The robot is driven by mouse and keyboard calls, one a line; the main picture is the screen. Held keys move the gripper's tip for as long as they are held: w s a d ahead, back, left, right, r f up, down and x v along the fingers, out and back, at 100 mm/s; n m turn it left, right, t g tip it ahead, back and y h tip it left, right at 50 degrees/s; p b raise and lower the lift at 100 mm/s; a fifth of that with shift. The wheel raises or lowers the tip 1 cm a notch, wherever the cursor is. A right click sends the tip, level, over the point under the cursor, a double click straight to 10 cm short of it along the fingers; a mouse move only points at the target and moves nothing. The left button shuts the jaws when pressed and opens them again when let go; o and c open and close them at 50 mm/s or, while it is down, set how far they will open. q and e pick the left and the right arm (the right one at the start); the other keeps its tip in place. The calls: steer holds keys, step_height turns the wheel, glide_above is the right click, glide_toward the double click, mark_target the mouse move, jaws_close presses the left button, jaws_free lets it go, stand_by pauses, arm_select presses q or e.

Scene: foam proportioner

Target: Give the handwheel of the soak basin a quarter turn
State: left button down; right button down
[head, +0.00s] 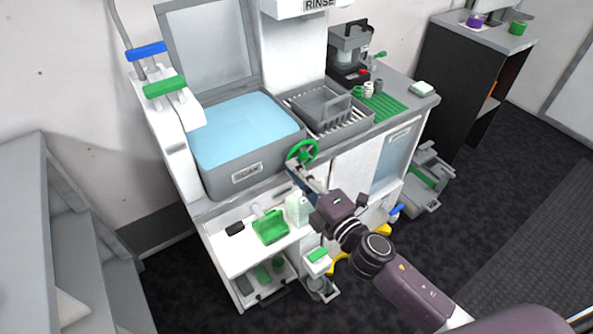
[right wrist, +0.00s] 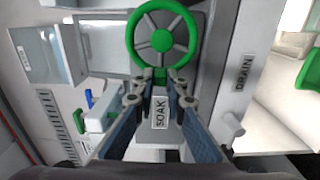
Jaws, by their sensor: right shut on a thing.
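The soak basin (head: 225,177) is a grey tub full of light blue liquid, with its lid raised behind it and a SOAK label on its front. Its green spoked handwheel (head: 313,149) is at the basin's front right corner. In the right wrist view the handwheel (right wrist: 162,38) shows face-on at the top. My right gripper (head: 293,164) is at the lower left of the wheel. In the right wrist view the fingertips (right wrist: 161,78) are closed on the near part of the green rim and hide a little of it. My left gripper is not in view.
A grey rinse basket (head: 325,108) stands right of the basin. Shelves below hold a green tray (head: 270,227) and a pale bottle (head: 297,208). A lever with a green handle (head: 165,87) is at left. A DRAIN label (right wrist: 243,73) sits beside the wheel. Open dark floor lies at right.

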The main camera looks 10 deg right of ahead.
steer(key=shift+f, duration=0.15)
stand_by(0.3)
steer(key=c, duration=2)
jaws_free()
steer(key=shift+o, duration=0.2)
steer(key=shift+s, duration=0.1)
steer(key=v, duration=1.1)
steer(key=shift+s+d, duration=0.15)
steer(key=shift+s, duration=0.25)
